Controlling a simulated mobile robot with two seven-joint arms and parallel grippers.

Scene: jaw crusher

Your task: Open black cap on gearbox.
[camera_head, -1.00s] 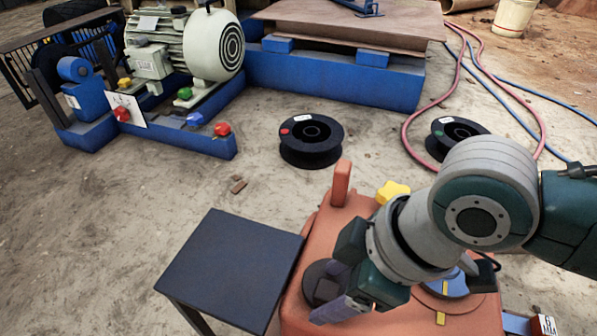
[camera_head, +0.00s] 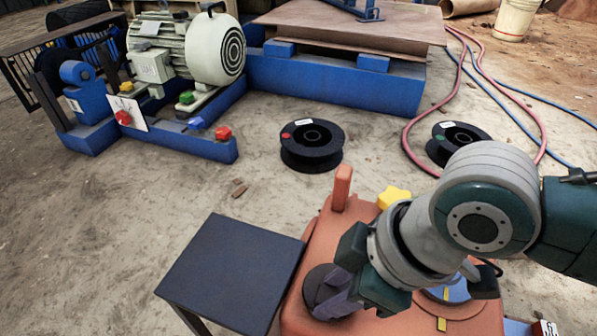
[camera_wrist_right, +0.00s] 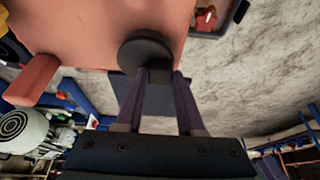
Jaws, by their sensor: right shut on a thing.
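The gearbox (camera_head: 322,236) is an orange-red housing at the bottom of the head view. It also fills the top left of the right wrist view (camera_wrist_right: 90,35). The black cap (camera_head: 317,281) is a dark round disc on its left part, partly hidden by my fingers. In the right wrist view the cap (camera_wrist_right: 143,47) has a raised dark grip on it. My right gripper (camera_head: 328,296) is shut on this grip, with one finger on each side (camera_wrist_right: 161,78). The cap appears still seated on the gearbox. My left gripper is not in view.
A dark small table (camera_head: 232,270) stands left of the gearbox. An orange post (camera_head: 341,188) and a yellow knob (camera_head: 393,196) rise from the gearbox. Black spools (camera_head: 312,146), a motor (camera_head: 185,50) and hoses (camera_head: 478,75) lie farther back. The ground between is mostly clear.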

